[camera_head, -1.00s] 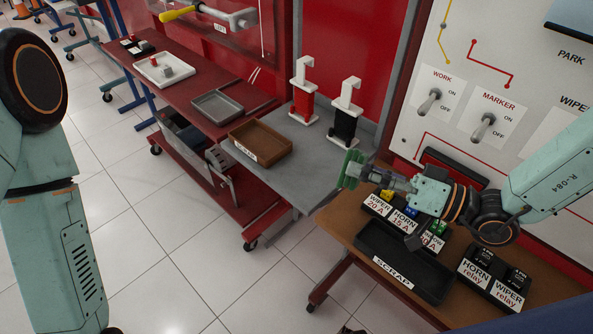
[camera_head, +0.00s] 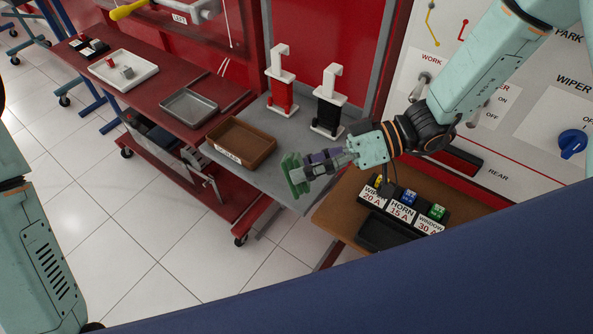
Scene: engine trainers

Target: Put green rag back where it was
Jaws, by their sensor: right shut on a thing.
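The green rag (camera_head: 295,175) is a small flat piece held at the tip of my right gripper (camera_head: 308,170). My right gripper is shut on it. The rag hangs in the air, to the right of the brown scrap tray (camera_head: 262,156) and over the front of the grey table top. My right arm comes in from the upper right. My left arm shows only as links at the left edge, and its gripper is out of the picture.
Red (camera_head: 281,92) and black (camera_head: 328,115) holders with white hooks stand on the grey top (camera_head: 233,177). A grey metal tray (camera_head: 189,107) and a white tray (camera_head: 123,70) lie on the red bench. A fuse rack (camera_head: 403,207) stands at right. A large blue surface covers the lower right.

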